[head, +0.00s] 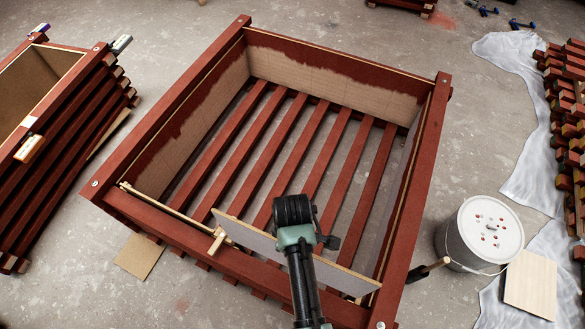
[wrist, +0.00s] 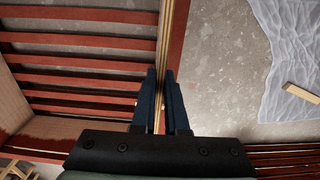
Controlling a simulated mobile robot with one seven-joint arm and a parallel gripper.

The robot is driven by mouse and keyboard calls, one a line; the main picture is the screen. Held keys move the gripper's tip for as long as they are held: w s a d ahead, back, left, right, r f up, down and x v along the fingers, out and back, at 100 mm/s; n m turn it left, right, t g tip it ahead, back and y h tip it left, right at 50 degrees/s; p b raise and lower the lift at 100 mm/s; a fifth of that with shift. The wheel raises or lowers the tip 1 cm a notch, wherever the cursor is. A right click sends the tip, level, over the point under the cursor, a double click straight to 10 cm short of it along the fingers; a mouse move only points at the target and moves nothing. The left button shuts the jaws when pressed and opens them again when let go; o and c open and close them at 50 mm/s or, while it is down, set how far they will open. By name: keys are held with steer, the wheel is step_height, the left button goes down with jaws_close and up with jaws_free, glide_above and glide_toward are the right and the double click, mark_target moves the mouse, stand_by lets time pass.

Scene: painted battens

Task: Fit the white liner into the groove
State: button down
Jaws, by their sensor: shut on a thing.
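The white liner (head: 340,276) is a thin pale panel standing on edge at the near side of the red slatted crate (head: 165,105). It runs roughly parallel to the near rail, its right end close to the near right corner. My gripper (head: 300,240) is shut on its top edge. In the wrist view my gripper's two dark fingers (wrist: 160,85) straddle the thin edge of the liner (wrist: 165,45), with a red rail just to its right. The groove under the liner is hidden, so I cannot tell whether the lower edge sits in it.
Thin pale wooden pieces (head: 170,212) lie along the near rail, left of the liner. A dark-handled tool (head: 428,268) is at the right rail. A lidded white bucket (head: 485,235) stands right of the crate.

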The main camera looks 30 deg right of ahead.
steer(key=shift+d+r+p, duration=0.1)
steer(key=shift+r+p, duration=0.1)
steer(key=shift+p, duration=0.2)
steer(key=shift+f+b, duration=2.1)
steer(key=shift+f, duration=0.9)
steer(key=shift+p, duration=0.75)
